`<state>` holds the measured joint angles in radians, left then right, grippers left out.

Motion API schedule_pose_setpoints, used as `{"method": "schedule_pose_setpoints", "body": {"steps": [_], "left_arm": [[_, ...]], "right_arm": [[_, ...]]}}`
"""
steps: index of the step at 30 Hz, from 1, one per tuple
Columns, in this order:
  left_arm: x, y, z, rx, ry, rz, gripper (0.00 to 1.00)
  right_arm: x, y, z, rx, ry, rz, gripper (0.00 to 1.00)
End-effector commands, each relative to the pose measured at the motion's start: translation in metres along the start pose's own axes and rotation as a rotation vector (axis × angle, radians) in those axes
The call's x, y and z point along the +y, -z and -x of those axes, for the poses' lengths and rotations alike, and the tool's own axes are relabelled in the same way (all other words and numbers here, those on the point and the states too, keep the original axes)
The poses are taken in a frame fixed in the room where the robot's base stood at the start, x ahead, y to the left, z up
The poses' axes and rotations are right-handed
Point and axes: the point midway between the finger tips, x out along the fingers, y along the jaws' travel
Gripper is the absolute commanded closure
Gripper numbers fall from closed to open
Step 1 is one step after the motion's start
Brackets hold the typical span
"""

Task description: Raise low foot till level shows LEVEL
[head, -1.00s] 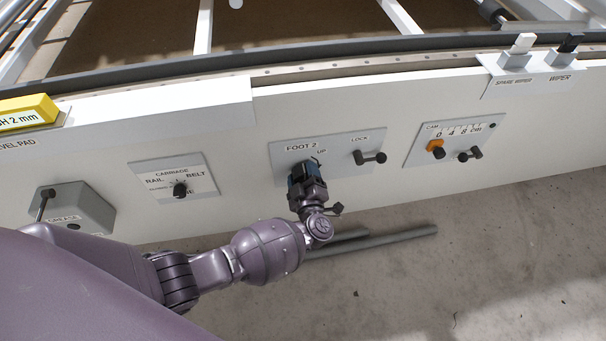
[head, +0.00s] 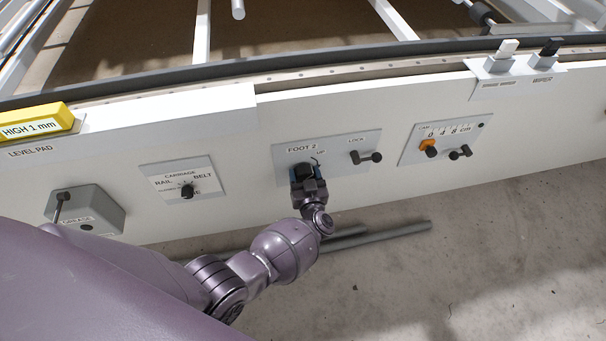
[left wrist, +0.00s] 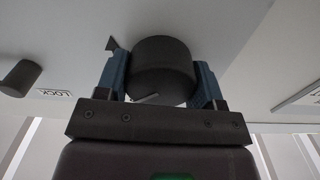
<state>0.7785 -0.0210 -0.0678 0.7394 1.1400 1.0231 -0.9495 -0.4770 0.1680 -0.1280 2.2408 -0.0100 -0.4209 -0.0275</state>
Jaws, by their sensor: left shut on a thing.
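The yellow level (head: 34,122) sits on the level pad at the left and reads HIGH 1 mm. The FOOT 2 plate (head: 283,157) is in the middle of the white panel, with an UP mark and a LOCK lever (head: 366,157) at its right. My left gripper (head: 305,172) is at this plate, shut on the black foot knob (left wrist: 162,70), with a blue finger on each side of it in the left wrist view. In the head view the gripper mostly hides the knob. My right gripper is not in view.
A CARRIAGE selector (head: 187,190) and a grey GREASE box (head: 85,212) with a lever are on the panel to the left. A CAM plate (head: 445,139) is to the right. Grey bars (head: 385,239) lie on the floor below.

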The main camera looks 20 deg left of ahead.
Motion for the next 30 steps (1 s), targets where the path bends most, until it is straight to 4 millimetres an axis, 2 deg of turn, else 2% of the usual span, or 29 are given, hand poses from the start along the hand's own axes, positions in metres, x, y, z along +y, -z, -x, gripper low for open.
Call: {"method": "schedule_pose_setpoints", "body": {"steps": [15, 30], "left_arm": [[0.0011, 0.0012, -0.0011, 0.001, 0.001, -0.415, 0.62], [0.001, 0.0008, -0.0017, 0.003, 0.002, -0.552, 0.62]], "right_arm": [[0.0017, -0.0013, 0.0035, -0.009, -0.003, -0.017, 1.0], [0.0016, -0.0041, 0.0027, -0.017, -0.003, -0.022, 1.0]]}}
